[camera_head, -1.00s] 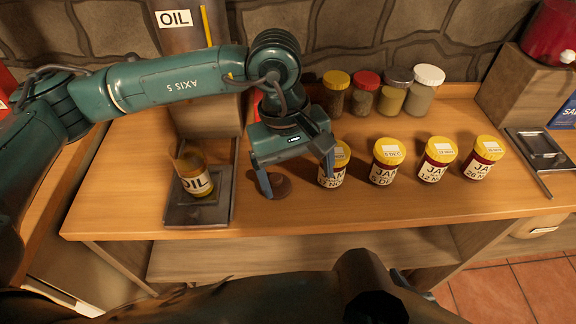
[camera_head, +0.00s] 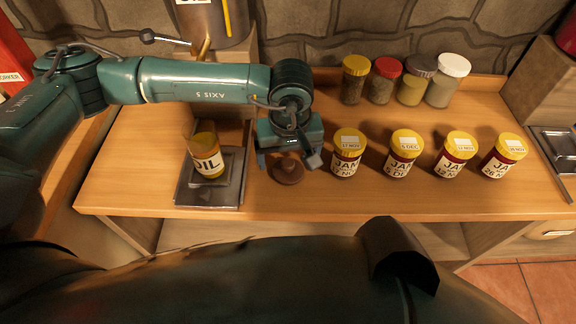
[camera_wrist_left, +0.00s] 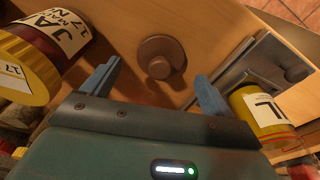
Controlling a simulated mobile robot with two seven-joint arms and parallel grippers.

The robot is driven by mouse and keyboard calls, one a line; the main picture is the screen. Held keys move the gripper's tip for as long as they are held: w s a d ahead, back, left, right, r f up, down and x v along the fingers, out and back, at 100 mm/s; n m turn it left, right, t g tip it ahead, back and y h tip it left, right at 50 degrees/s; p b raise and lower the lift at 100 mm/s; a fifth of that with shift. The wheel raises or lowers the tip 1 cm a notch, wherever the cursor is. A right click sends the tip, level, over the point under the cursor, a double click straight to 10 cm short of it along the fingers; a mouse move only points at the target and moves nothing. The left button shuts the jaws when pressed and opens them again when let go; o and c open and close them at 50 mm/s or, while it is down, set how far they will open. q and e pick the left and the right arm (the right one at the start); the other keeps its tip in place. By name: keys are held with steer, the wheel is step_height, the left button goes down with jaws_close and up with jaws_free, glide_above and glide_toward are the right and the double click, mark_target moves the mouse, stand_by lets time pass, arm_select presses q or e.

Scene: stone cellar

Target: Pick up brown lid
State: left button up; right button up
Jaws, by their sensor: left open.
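The brown lid (camera_head: 287,170) is a small round disc with a knob, lying on the wooden counter between the oil jar and the leftmost jam jar. In the left wrist view the brown lid (camera_wrist_left: 161,57) shows whole, ahead of and between the fingertips. My left gripper (camera_head: 287,163) points down over the lid with its fingers apart. In the left wrist view the gripper (camera_wrist_left: 158,85) is open and empty, with blue fingers on either side. Whether the fingers reach down beside the lid is hard to tell. My right gripper is not seen.
The oil jar (camera_head: 207,158) stands on a metal tray (camera_head: 188,192) left of the lid. A jam jar (camera_head: 346,155) stands close to the right, with several more beyond it. Spice jars (camera_head: 382,80) stand at the back. The front of the counter (camera_head: 330,200) is clear.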

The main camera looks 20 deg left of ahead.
mark_target(286, 171)
arm_select(q)
steer(key=shift+w+a+f, duration=0.1)
steer(key=shift+w+f, duration=0.05)
steer(key=shift+f, duration=1.25)
steer(key=shift+c, duration=0.5)
steer(key=c, duration=1)
steer(key=shift+o, duration=0.2)
